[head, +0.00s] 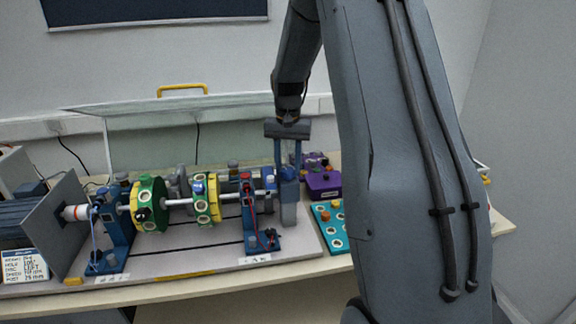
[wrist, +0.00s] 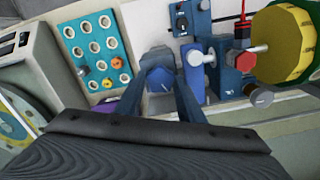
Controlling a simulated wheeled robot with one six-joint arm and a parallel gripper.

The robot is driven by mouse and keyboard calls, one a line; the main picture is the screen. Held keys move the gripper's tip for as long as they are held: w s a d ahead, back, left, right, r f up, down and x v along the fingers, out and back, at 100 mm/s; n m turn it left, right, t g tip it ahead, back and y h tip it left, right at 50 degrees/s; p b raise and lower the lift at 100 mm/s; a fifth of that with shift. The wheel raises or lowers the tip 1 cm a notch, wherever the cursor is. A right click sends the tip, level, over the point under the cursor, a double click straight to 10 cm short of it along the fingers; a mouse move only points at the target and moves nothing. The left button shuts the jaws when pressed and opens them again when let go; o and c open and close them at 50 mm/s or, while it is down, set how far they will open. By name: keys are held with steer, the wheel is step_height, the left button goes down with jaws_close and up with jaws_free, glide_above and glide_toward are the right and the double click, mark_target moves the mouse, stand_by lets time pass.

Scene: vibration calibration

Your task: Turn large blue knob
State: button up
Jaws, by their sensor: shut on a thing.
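The large blue knob (wrist: 158,80) shows between the fingers of my gripper (wrist: 158,86) in the wrist view. My gripper is shut on it, one finger on each side. In the head view my gripper (head: 288,166) reaches down from above to the right end of the shaft rig, with the knob (head: 289,173) low between its fingers. The fingers hide parts of the knob's sides. I cannot tell how far it is turned.
The shaft rig has yellow-green discs (head: 149,205) and blue bearing stands (head: 112,235) on a grey base (head: 200,262). A teal board (head: 325,222) with several holes and a purple block (head: 322,184) lie to the right. A clear guard (head: 150,140) stands behind.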

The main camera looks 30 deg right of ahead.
mark_target(288, 170)
steer(key=n, duration=0.6)
steer(key=shift+r+n+p, duration=0.1)
steer(key=shift+n+p, duration=0.2)
steer(key=shift+n, duration=0.1)
stand_by(0.4)
steer(key=o, duration=1.1)
steer(key=shift+r+b, duration=1.35)
steer(key=shift+r, duration=2.55)
steer(key=shift+n+t, duration=0.3)
steer(key=shift+t, duration=0.4)
steer(key=s+a+f+b, duration=0.1)
steer(key=s+a+f, duration=0.3)
steer(key=s, duration=0.3)
steer(key=s+a+f+b, duration=0.1)
steer(key=s+a+f, duration=0.4)
steer(key=s+a, duration=0.2)
steer(key=s+a+f+b, duration=0.1)
steer(key=s+a+f, duration=0.4)
steer(key=s, duration=0.4)
steer(key=shift+a+f, duration=0.2)
steer(key=shift+a, duration=0.45)
